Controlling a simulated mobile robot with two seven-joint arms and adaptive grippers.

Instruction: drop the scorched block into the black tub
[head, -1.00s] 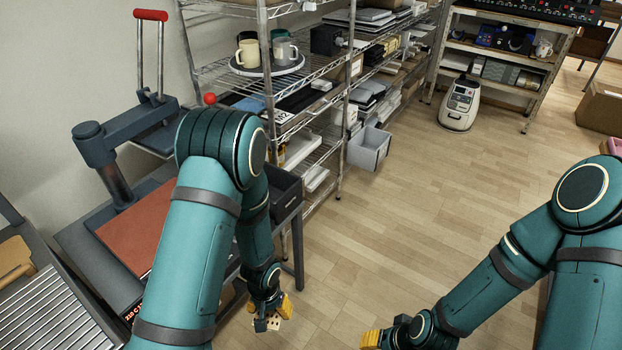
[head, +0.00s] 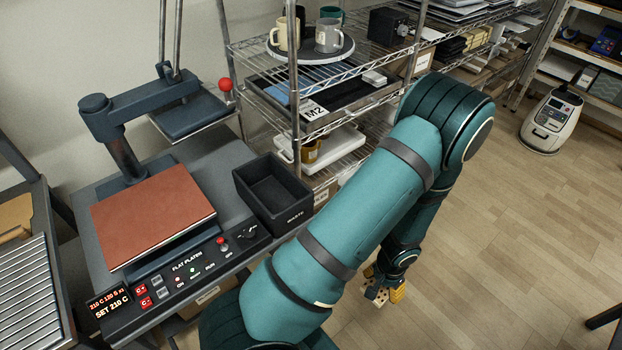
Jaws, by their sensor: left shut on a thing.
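The black tub (head: 289,218), marked WASTE, stands open at the right end of the press bench in the head view; it looks empty. My left gripper (head: 384,284) has yellow fingertips and hangs low over the floor, right of and lower in the picture than the tub. It is shut on the scorched block (head: 377,296), a small pale tan piece with dark spots. The fingers and my left forearm hide part of the block and its surroundings. My right gripper is out of view.
The flat press with its red-brown plate (head: 150,215) and control panel (head: 180,275) is left of the tub. A raised press head (head: 190,115) is behind. A wire shelf (head: 350,85) with mugs stands behind the tub. Open wooden floor (head: 480,240) lies right.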

